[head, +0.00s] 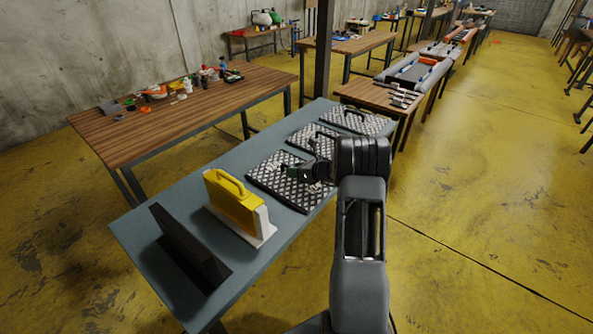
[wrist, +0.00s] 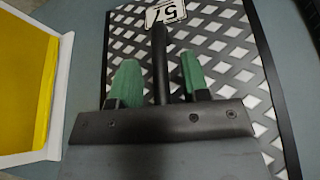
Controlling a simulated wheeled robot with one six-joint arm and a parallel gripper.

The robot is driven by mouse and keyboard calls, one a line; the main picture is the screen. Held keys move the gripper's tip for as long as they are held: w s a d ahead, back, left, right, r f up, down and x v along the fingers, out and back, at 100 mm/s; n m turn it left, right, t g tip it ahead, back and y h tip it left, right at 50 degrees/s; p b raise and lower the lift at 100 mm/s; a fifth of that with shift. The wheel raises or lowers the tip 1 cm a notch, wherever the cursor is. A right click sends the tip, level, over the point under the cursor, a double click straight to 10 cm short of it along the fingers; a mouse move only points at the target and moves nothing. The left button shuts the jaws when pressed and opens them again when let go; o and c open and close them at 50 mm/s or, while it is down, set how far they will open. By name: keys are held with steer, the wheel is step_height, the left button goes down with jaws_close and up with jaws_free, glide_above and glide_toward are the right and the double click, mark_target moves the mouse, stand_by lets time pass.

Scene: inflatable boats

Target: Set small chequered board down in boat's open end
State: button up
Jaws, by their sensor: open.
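Three black-and-white chequered boards lie in a row on the grey table: a near one (head: 268,181), a middle one (head: 299,138) and a far one (head: 372,124). I cannot tell for sure which is the small one. My gripper (head: 293,172) is over the near board. In the wrist view my gripper (wrist: 160,72) is open, its green fingertips on either side of a black bar handle (wrist: 160,42). A white label reading 57 (wrist: 166,12) is on this board (wrist: 232,50). A grey inflatable boat (head: 416,72) lies farther back; its open end is not clear.
The grey table (head: 145,240) also carries a yellow case (head: 235,203) in a white holder and a black wedge-shaped stand (head: 185,250). A wooden table with several small items (head: 190,105) stands behind left.

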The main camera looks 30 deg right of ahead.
steer(key=shift+r, duration=0.1)
steer(key=v, duration=1.1)
steer(key=shift+s+a+r, duration=0.15)
steer(key=shift+s+r, duration=0.1)
steer(key=s+a+r+n+g+y, duration=0.1)
steer(key=s+a+r+n+g, duration=0.1)
steer(key=a+n, duration=0.35)
steer(key=s+a+r+n+g, duration=0.2)
steer(key=a+n+g, duration=0.15)
steer(key=a, duration=0.25)
steer(key=s+a+r+n+g+h, duration=0.1)
steer(key=s+a+n+h, duration=0.2)
steer(key=s+a+n, duration=0.2)
steer(key=s+a+r+n+g+h, duration=0.2)
steer(key=s+a+n, duration=0.4)
steer(key=s+n, duration=0.6)
steer(key=n+h, duration=0.1)
steer(key=n, duration=0.4)
steer(key=shift+a+r+h, duration=0.3)
steer(key=shift+a+h, duration=0.05)
steer(key=shift+h, duration=0.05)
steer(key=shift+s+d+n+h, duration=0.1)
steer(key=shift+s+n+h, duration=0.2)
steer(key=shift+s+n, duration=0.25)
steer(key=shift+c, duration=1.1)
